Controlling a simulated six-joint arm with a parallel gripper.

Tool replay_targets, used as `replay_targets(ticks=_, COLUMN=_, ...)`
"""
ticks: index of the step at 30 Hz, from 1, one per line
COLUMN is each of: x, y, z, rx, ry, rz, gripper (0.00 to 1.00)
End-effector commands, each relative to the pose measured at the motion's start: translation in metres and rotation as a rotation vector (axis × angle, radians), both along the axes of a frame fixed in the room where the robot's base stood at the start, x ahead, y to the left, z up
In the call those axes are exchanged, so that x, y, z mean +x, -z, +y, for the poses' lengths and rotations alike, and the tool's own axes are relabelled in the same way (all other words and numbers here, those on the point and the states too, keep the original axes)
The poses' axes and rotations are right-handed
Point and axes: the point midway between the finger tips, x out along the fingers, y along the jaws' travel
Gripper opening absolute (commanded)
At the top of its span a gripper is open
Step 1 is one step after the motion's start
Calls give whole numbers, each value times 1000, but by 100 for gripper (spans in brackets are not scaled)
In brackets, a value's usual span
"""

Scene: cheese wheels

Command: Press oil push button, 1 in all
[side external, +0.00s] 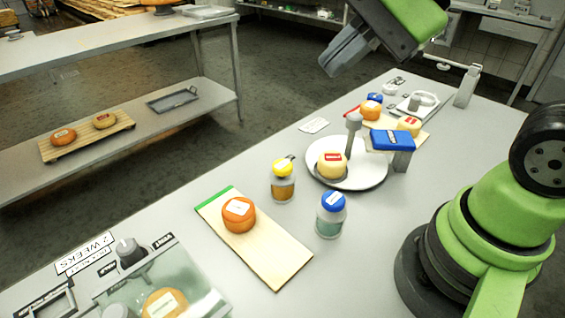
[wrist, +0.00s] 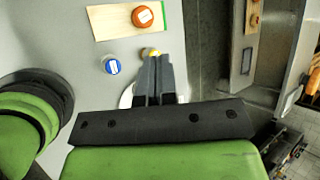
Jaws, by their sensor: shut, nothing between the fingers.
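A small bottle of amber liquid (side external: 283,187) with a yellow push top (side external: 283,166) and a short spout stands upright on the table; it looks like the oil. In the wrist view its yellow top (wrist: 151,51) shows just past my fingertips, partly hidden by them. A second bottle with a blue top (side external: 332,202) and greenish contents stands nearer the camera; its blue top also shows in the wrist view (wrist: 112,67). My gripper (side external: 338,62) is shut and empty, high above the far side of the table, touching nothing. It also shows in the wrist view (wrist: 157,58).
An orange cheese (side external: 239,214) sits on a wooden board (side external: 271,258) left of the bottles. A white plate (side external: 371,179) holds a pale cheese (side external: 332,165) and an upright grey post (side external: 352,135). A blue-topped block (side external: 392,140) stands behind. A glass-lidded box (side external: 165,285) is at front left.

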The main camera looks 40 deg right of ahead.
Motion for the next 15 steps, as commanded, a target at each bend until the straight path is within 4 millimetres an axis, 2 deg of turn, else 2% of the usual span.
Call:
replay_targets(ticks=3, x=31, y=16, z=3, rx=252, ry=291, rz=195, gripper=0)
replay_targets(ticks=9, x=79, y=52, z=-6, rx=624, ry=808, rz=499, gripper=0)
replay_targets(ticks=15, x=105, y=89, z=-22, rx=865, ry=1212, rz=697, gripper=0)
